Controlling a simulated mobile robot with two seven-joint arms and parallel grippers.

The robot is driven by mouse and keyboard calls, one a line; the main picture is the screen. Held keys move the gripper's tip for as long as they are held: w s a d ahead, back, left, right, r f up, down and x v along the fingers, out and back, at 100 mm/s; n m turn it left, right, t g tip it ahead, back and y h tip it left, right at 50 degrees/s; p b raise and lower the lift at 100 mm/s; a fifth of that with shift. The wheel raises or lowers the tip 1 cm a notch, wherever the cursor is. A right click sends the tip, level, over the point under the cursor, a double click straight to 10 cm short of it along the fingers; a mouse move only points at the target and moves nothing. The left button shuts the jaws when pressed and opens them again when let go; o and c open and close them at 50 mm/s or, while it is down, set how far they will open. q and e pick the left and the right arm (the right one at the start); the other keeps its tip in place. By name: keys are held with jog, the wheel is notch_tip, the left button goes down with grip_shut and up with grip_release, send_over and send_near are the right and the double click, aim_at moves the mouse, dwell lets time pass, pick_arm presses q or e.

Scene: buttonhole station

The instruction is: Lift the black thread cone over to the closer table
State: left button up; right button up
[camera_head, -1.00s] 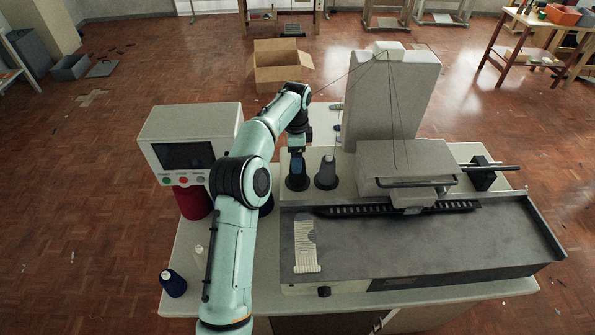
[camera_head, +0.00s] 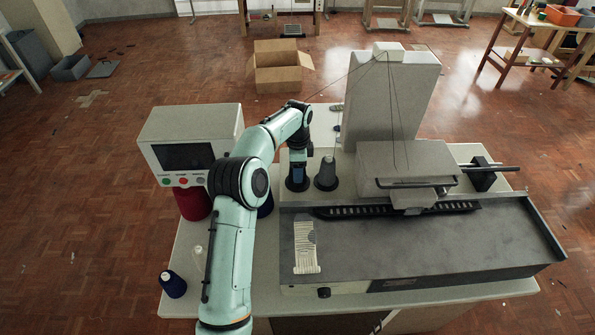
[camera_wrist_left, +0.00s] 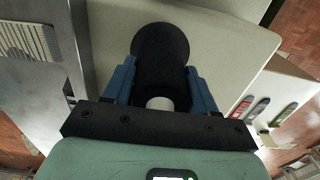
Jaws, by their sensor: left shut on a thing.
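The black thread cone (camera_head: 297,186) stands on the pale top of the machine table (camera_head: 235,285), left of the sewing machine. My left gripper (camera_head: 298,173) comes down on it from above, and its fingers hide the upper part. In the left wrist view the black cone (camera_wrist_left: 163,45) lies between the two blue fingers of my left gripper (camera_wrist_left: 160,75), which is shut on it. The pale end of its core shows near the palm. The cone's base appears to be at table level; I cannot tell whether it touches. My right gripper is not in view.
A dark grey cone (camera_head: 327,174) stands close to the right. The control box (camera_head: 190,145), a red cone (camera_head: 193,203) and a blue cone (camera_head: 173,284) are to the left. The machine head (camera_head: 405,165) is to the right. A wooden table (camera_head: 525,55) stands far right.

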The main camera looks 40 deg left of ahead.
pick_arm(q)
jog(key=shift+r, duration=0.1)
notch_tip(320, 180, up, 11)
jog(key=shift+r, duration=0.1)
dwell(0.3)
dwell(0.3)
